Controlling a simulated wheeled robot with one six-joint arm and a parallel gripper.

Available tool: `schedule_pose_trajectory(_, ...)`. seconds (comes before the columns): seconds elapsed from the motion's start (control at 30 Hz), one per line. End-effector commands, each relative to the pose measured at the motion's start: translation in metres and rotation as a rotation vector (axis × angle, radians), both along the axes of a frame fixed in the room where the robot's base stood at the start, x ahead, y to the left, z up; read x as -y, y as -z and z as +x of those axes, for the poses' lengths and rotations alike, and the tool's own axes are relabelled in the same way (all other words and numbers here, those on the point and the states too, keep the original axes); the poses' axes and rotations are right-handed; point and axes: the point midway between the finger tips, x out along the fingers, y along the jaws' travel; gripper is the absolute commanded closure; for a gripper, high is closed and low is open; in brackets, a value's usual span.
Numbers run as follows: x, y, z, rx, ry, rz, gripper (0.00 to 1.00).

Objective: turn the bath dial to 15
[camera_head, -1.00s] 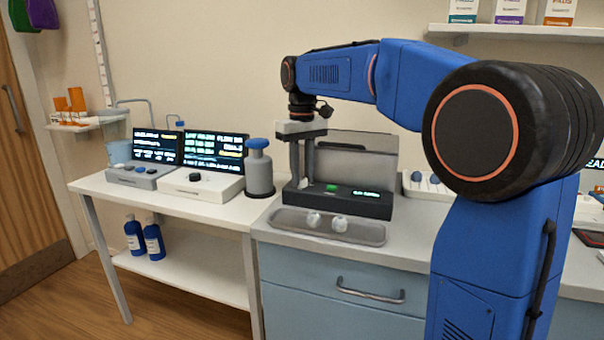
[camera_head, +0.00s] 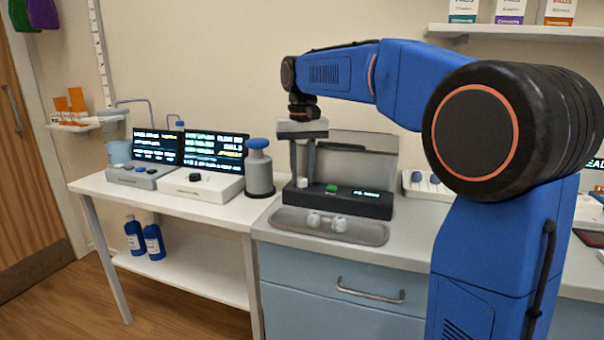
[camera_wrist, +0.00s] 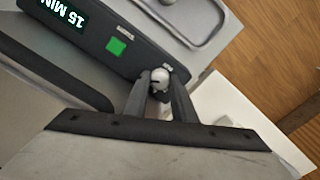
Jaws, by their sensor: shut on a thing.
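The bath (camera_head: 350,200) is a dark grey unit with a raised lid on the counter at the centre. Its front panel carries a green button (camera_wrist: 116,46) and a lit display (camera_wrist: 66,12), which reads upside down as 15 MIN in the wrist view. The dial (camera_wrist: 160,80) is a small white knob at the panel's end. It also shows in the head view (camera_head: 302,183). My gripper (camera_wrist: 160,76) is shut on the dial, one finger on each side; the fingers hide parts of its sides. In the head view my gripper (camera_head: 302,178) points down at the panel's left end.
A metal tray (camera_head: 285,226) with two pale knob-like items lies in front of the bath. A grey bottle with a blue top (camera_head: 259,170) stands close on the left. Two devices with lit screens (camera_head: 215,153) stand further left.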

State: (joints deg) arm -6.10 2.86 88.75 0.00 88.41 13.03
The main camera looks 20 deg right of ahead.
Motion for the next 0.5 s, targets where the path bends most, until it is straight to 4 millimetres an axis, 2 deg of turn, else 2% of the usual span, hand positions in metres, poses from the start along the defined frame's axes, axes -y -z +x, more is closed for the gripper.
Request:
schedule_pose_trajectory(0.17, 0.0002, -0.0007, 0.0005, 0.002, 0.000, 0.000, 0.99)
schedule_pose_trajectory(0.2, 0.0002, -0.0007, 0.0005, 0.002, 0.000, 0.000, 0.74)
schedule_pose_trajectory(0.27, 0.0002, -0.0007, 0.0005, 0.002, 0.000, 0.000, 0.60)
schedule_pose_trajectory(0.5, 0.0006, -0.0003, 0.0001, 0.001, 0.000, -0.001, 0.57)
